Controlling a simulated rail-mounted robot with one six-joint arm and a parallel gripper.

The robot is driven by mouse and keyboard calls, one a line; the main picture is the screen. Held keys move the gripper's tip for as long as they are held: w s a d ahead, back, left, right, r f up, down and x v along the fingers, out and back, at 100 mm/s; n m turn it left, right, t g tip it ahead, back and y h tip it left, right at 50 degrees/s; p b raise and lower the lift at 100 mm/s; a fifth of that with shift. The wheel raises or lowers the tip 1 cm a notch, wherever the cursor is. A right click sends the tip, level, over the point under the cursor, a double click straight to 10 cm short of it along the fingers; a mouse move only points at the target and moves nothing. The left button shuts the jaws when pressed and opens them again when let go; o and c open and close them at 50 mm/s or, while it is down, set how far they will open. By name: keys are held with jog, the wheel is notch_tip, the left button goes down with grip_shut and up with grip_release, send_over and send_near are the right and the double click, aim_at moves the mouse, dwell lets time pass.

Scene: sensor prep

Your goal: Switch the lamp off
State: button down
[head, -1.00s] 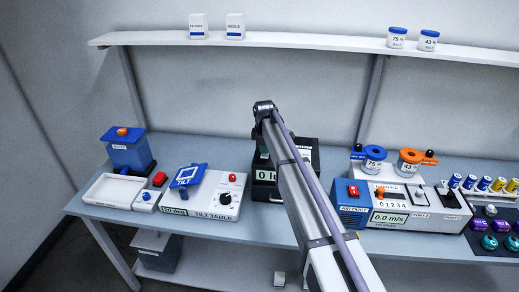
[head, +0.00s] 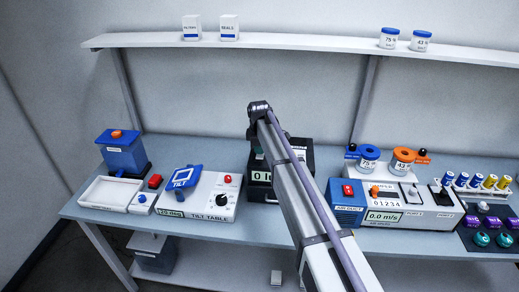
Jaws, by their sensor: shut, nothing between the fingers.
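A black box (head: 299,152) stands at the middle of the bench, largely behind my arm. Its front display (head: 261,177) shows a 0 and what looks like the start of "lux". No lamp or lamp switch can be made out; the middle of the box is covered by my arm. My arm reaches from the lower right up to a joint above the box's left side, then bends down behind itself. My gripper is hidden behind the arm, so its fingers do not show.
Left of the box is a tilt table unit (head: 210,200) with a red button and black knob. On the right are a blue air duct unit (head: 345,200) and a white flow unit (head: 385,216). A shelf (head: 290,40) runs above. Bare bench (head: 270,221) lies in front of the box.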

notch_tip(320, 180, up, 13)
jog(key=w+p, duration=0.1)
jog(key=p, duration=1.1)
jog(key=shift+w, duration=0.4)
jog(key=shift+d, duration=0.1)
jog(key=s+d+f+m+b, duration=0.5)
jog(key=s+d+f+b, duration=0.1)
jog(key=s, duration=0.7)
jog(key=s+d+f+m+b, duration=0.5)
jog(key=s+d+f+m, duration=0.1)
jog(key=s, duration=0.7)
jog(key=s+d+f+m+g+b, duration=0.1)
jog(key=s+d+f+m+b, duration=0.4)
jog(key=s, duration=0.8)
jog(key=shift+d+f+m+b, duration=0.4)
jog(key=shift+d+b, duration=0.4)
jog(key=shift+d, duration=0.1)
